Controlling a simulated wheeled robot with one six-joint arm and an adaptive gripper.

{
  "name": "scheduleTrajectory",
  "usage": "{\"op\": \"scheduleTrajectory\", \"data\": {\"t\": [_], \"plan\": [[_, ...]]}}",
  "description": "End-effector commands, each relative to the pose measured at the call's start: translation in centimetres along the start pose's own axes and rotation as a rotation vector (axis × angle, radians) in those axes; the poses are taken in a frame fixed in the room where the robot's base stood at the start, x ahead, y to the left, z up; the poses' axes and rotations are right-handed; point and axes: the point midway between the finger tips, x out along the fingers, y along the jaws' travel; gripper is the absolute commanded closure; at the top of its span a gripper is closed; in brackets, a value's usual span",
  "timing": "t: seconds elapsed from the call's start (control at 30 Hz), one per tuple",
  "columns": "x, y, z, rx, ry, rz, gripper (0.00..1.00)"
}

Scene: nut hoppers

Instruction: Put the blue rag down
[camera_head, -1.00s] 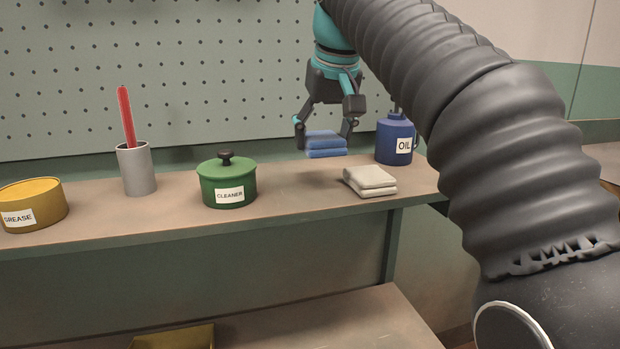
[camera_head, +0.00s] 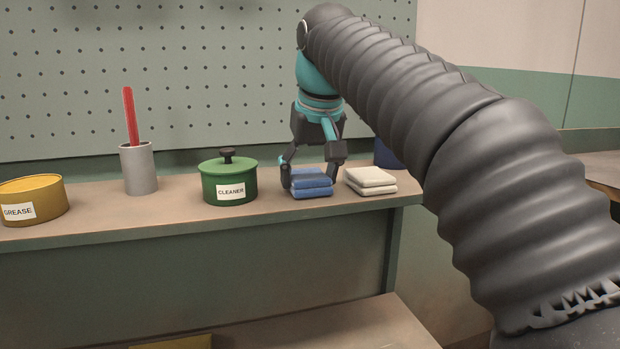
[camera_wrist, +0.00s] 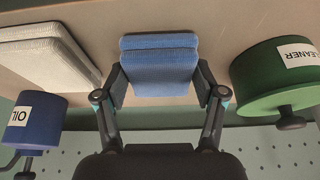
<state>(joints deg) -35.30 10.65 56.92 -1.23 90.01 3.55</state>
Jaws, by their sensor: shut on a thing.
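The blue rag (camera_head: 311,183) is a folded stack between the fingers of my gripper (camera_head: 311,176) in the head view. It is low at the shelf top, between the green cleaner pot and the white rag, and looks to be at or very near the surface. In the wrist view the blue rag (camera_wrist: 160,66) sits between both fingertips of my gripper (camera_wrist: 160,88), which is shut on it. The rag's underside is hidden, so I cannot tell for sure whether it touches the shelf.
The shelf (camera_head: 100,216) holds the green cleaner pot (camera_head: 229,186), a folded white rag (camera_head: 370,180), a grey cup (camera_head: 138,170) with a red stick, and a yellow grease tin (camera_head: 33,203). The blue oil can (camera_head: 386,155) is mostly hidden behind my arm. A pegboard (camera_head: 180,70) stands behind.

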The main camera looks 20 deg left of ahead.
Motion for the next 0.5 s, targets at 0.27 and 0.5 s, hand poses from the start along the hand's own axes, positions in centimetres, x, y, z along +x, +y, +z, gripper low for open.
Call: {"op": "scheduleTrajectory", "data": {"t": [0.27,0.5], "plan": [[0.22,-0.07,0.09,-0.001,0.0,-0.001,0.1],[0.23,-0.08,0.09,-0.001,0.0,-0.001,0.05]]}}
